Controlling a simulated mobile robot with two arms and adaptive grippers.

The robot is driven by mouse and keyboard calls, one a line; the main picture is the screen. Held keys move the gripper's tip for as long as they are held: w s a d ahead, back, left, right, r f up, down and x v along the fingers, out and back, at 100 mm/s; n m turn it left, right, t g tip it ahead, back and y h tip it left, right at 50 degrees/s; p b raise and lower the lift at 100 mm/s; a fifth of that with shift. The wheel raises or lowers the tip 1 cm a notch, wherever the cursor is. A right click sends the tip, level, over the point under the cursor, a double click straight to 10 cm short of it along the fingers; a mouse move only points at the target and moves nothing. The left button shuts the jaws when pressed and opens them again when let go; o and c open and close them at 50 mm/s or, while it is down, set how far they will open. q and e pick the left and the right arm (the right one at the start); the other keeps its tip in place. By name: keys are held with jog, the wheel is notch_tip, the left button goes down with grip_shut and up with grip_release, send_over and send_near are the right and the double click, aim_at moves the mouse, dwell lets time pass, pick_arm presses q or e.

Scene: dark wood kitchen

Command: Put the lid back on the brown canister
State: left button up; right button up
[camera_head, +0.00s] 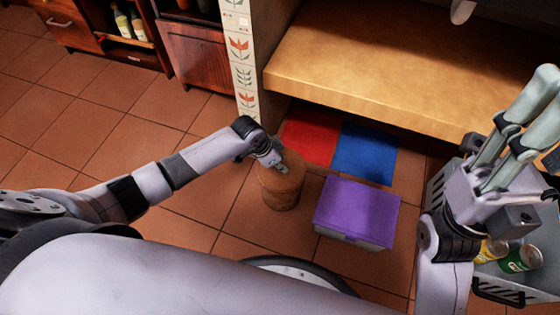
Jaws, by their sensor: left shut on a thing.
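The brown canister (281,195) stands upright on the tiled floor near the middle of the head view. My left gripper (279,167) reaches in from the left and is over the canister's top. It is shut on what looks like the canister's lid (294,168), at the top of the canister. The gripper hides part of the lid, and I cannot tell whether the lid is seated on the rim or just above it. My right gripper (548,98) is raised at the right, away from the canister. Its fingers point up and right, and their opening is unclear.
A purple-topped box (357,207) stands right of the canister. Red (311,136) and blue (364,154) squares lie behind it. A wooden ledge (400,75) overhangs the back. The left floor is clear.

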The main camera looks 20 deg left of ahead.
pick_arm(q)
jog(key=o, duration=1)
jog(key=shift+o, duration=0.4)
jog(key=o, duration=0.4)
jog(key=shift+r, duration=0.1)
